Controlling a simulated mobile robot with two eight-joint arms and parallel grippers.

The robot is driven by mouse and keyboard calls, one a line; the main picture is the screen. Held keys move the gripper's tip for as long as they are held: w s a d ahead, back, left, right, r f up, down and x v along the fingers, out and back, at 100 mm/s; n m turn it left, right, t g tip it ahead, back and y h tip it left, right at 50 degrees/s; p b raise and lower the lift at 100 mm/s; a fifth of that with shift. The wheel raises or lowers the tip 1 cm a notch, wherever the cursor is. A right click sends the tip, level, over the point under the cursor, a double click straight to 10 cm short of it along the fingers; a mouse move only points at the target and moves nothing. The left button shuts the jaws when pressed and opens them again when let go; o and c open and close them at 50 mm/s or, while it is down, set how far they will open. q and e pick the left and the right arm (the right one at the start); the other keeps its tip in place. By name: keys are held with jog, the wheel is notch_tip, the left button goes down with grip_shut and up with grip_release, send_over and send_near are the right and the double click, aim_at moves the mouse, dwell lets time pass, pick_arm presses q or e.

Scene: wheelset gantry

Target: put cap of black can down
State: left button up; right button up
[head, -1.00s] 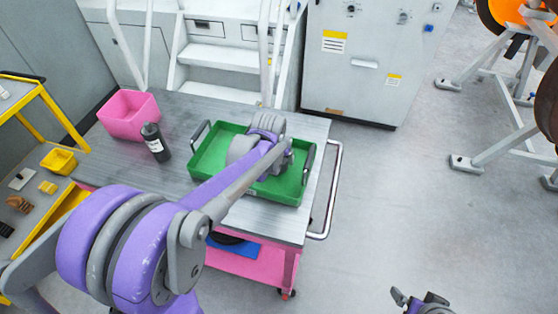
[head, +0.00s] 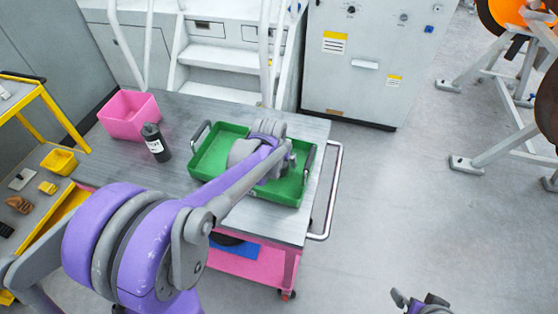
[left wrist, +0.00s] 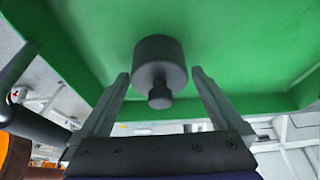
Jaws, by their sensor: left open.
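The cap (left wrist: 160,65) is a dark grey short cylinder with a small knob facing the camera. In the left wrist view it is against the green tray (left wrist: 235,45) floor, apart from both fingers. My left gripper (left wrist: 161,80) is open, one finger on each side of the cap. In the head view my left arm reaches over the green tray (head: 205,165) and hides the cap. The black can (head: 156,143) with a white label stands upright on the table left of the tray. My right gripper (head: 420,302) is low at the right; its opening is unclear.
The grey table (head: 180,115) is on a pink cart with a rail (head: 334,190) at its right. A pink bin (head: 129,115) stands behind the can. A yellow bin (head: 60,161) sits at the left.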

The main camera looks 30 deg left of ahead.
pick_arm(q)
jog(key=p+v, duration=0.1)
jog(key=v, duration=1)
jog(key=s+d+f+m, duration=0.1)
jog(key=s+d+f, duration=0.1)
jog(key=s, duration=0.3)
jog(key=s+d+f+t, duration=0.1)
jog(key=s+d+f, duration=0.1)
jog(key=s+d, duration=0.2)
jog(key=s+d+f+m+h, duration=0.1)
jog(key=s+d+f, duration=0.1)
jog(key=s, duration=0.6)
jog(key=shift+d+m, duration=0.3)
jog(key=shift+d, duration=0.5)
jog(key=shift+s, duration=0.1)
